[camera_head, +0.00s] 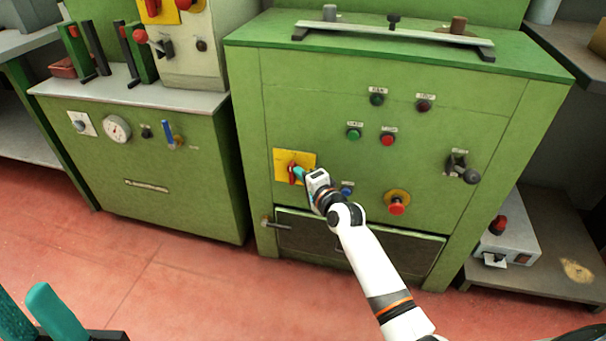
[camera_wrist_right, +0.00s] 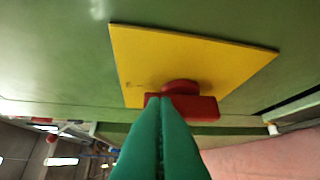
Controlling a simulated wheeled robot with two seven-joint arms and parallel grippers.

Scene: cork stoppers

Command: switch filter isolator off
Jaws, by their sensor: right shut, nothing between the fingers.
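The isolator is a red rotary handle (camera_head: 292,176) on a yellow plate (camera_head: 309,158), at the lower left of the green machine's front. In the right wrist view the red handle (camera_wrist_right: 196,107) lies lengthwise across the picture on the yellow plate (camera_wrist_right: 190,60). My right gripper (camera_head: 298,172) is shut and empty, with its teal fingertips at the red handle. In the wrist view the tips (camera_wrist_right: 160,100) overlap the handle's near edge; I cannot tell whether they touch it. My left gripper (camera_head: 28,315) shows at the lower left corner, its two teal fingers apart.
Close by on the panel are a blue button (camera_head: 347,190), a red mushroom button on yellow (camera_head: 396,207) and a black lever switch (camera_head: 462,169). A handle (camera_head: 275,224) sticks out below. Another green machine (camera_head: 150,180) stands at left. Red floor in front is clear.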

